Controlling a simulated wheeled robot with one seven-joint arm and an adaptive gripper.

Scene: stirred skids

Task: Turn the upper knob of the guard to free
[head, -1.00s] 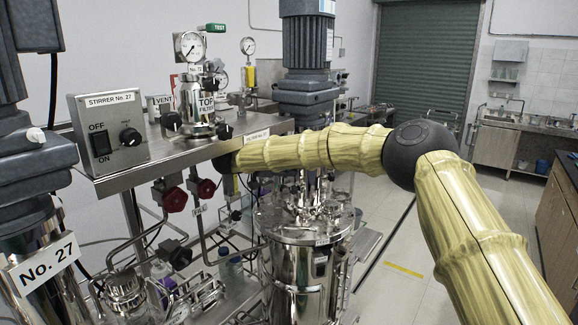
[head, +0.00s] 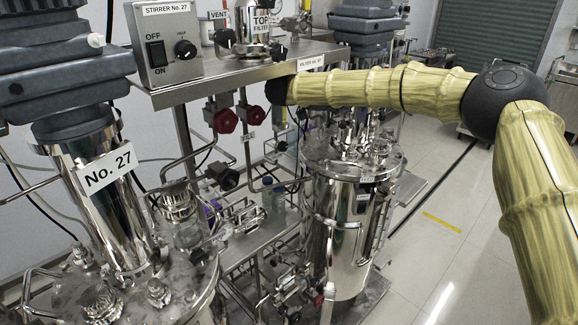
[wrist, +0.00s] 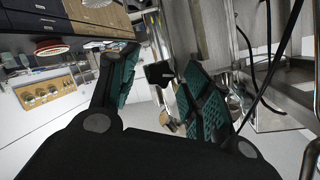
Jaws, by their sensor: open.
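In the wrist view my gripper (wrist: 158,70) is open, its two teal-padded fingers spread apart. A small black block or knob (wrist: 160,74) shows in the gap between the fingertips, beyond them. Whether they touch it I cannot tell. In the head view my gripper is hidden; only my arm shows, reaching left to the metal shelf's edge. Black knobs sit on the top filter's left (head: 225,38) and right (head: 278,52). A lower black knob (head: 225,176) sits on the pipework below the shelf. I cannot tell which part is the guard or its upper knob.
The stirrer box (head: 165,45) with its switch stands on the shelf (head: 215,78). Red handwheels (head: 226,121) hang below it. A steel vessel (head: 340,215) stands under my arm; the No. 27 stirrer (head: 115,200) is at left. Floor at right (head: 470,240) is clear.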

